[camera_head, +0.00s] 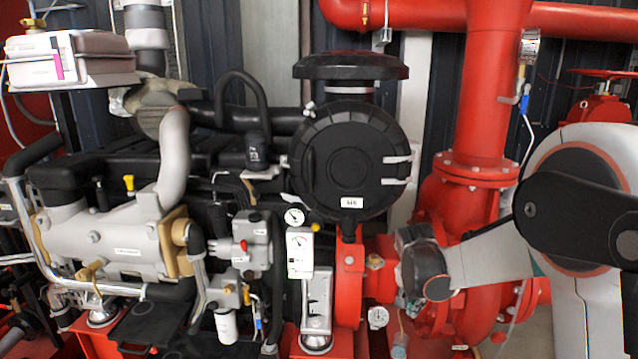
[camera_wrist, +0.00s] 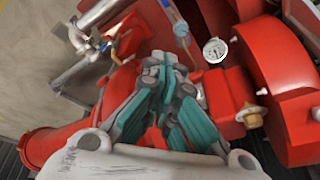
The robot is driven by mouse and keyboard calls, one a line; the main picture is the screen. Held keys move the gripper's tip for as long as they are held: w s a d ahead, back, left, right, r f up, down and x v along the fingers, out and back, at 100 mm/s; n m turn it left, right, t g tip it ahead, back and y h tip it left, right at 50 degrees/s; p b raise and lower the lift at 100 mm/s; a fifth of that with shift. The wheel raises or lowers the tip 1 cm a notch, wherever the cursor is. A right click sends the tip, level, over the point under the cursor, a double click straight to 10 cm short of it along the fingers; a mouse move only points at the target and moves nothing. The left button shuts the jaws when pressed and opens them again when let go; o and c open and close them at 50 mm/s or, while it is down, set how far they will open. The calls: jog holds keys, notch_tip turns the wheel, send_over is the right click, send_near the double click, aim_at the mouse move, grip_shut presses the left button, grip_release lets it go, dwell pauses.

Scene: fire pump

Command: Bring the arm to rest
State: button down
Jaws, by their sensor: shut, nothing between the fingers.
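My arm reaches in from the right edge in the head view, in front of the red pump casing (camera_head: 430,200). Its wrist end is near the casing, and my gripper's fingers are hidden in that view. In the wrist view my gripper (camera_wrist: 160,62) is shut with nothing between its fingertips. The fingers have grey links and teal pads. They point toward red pump parts and a small pressure gauge (camera_wrist: 215,50). I cannot tell how far the fingertips are from those parts.
A dark engine with a round black air filter (camera_head: 350,160) fills the middle left. A thick red vertical pipe (camera_head: 490,90) stands behind my arm. A brass fitting (camera_wrist: 250,116) sits on the red housing to the right of my fingers. Bare floor (camera_wrist: 35,70) shows at left.

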jog(key=s+a+r+n+t, duration=0.1)
jog(key=s+r+n, duration=0.2)
jog(key=s+r, duration=0.55)
jog(key=s+a+r+n+t, duration=0.1)
jog(key=s+n, duration=0.1)
jog(key=s, duration=0.5)
jog(key=s+a+r+n+t+y, duration=0.1)
jog(key=s+r+n, duration=0.1)
jog(key=s, duration=0.6)
jog(key=s+a+r+n+t+y, duration=0.1)
jog(key=s+a+r+n, duration=0.1)
jog(key=s, duration=0.5)
jog(key=shift+s+n, duration=0.15)
jog(key=shift+n, duration=0.35)
